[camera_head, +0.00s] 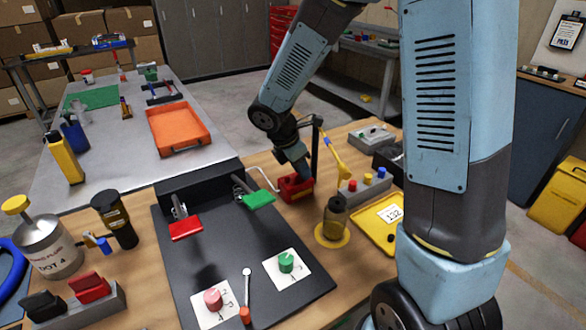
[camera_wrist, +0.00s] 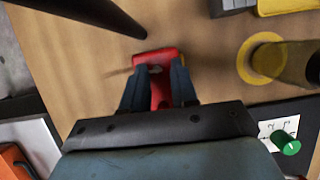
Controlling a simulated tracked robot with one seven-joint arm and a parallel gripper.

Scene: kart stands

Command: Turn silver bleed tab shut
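A red block-like part (camera_head: 297,187) stands on the wooden bench top, right of the black pedal board. In the wrist view the red part (camera_wrist: 160,88) lies under and between my fingers. A small greyish-silver piece (camera_wrist: 155,68) shows on its top, perhaps the bleed tab; it is too small to tell how it is turned. My gripper (camera_head: 298,172) points down at the red part. In the wrist view my gripper (camera_wrist: 160,78) has its fingers apart, one on each side of the red part; contact is unclear. In the head view my wrist hides the tab.
A bottle (camera_head: 335,217) on a yellow disc, a yellow tray (camera_head: 382,222) and a grey button box (camera_head: 368,185) are nearby. The black board (camera_head: 240,262) carries red and green pedals and knobs.

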